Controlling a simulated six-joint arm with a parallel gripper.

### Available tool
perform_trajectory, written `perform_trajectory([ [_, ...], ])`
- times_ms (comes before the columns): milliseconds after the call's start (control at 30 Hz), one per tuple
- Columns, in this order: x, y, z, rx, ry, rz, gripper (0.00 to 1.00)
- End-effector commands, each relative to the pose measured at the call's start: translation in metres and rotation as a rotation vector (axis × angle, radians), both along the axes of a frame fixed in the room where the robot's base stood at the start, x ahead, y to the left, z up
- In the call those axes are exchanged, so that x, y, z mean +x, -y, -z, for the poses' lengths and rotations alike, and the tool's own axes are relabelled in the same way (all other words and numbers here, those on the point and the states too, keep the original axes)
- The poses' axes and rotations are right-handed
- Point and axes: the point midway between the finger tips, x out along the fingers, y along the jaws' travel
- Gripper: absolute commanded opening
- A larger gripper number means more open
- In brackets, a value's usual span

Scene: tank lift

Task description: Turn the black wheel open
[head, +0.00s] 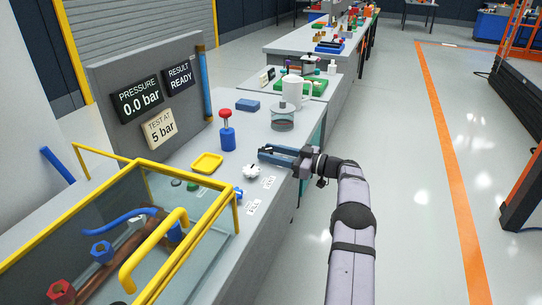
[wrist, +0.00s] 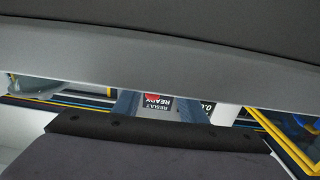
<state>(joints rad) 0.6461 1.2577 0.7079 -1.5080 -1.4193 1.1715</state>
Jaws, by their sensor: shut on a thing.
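My gripper (head: 264,155) is at the bench's right side in the head view, its long blue-grey fingers pointing left over the bench top. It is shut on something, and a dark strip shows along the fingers. This is probably the black wheel, but the fingers hide it and I cannot make out its rim or how far it is turned. A small white fitting (head: 251,171) sits just in front of the fingertips, with a blue one (head: 237,194) nearer the tank. In the wrist view the blue fingers (wrist: 158,104) show partly, and what lies between them is unclear.
A panel (head: 140,90) reads 0.0 bar, READY and TEST AT 5 bar. A yellow-framed glass tank (head: 148,165) stands near left.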

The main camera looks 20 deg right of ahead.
Motion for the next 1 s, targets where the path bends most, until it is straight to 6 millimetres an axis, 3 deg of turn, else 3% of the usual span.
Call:
perform_trajectory([
  [767, 0.0006, -0.0002, -0.0007, 0.002, 0.001, -0.033, 0.15],
  [800, 0.0006, -0.0002, -0.0007, 0.002, 0.001, -0.033, 0.42],
  [1000, 0.0007, 0.0000, -0.0006, 0.001, 0.001, -0.033, 0.45],
])
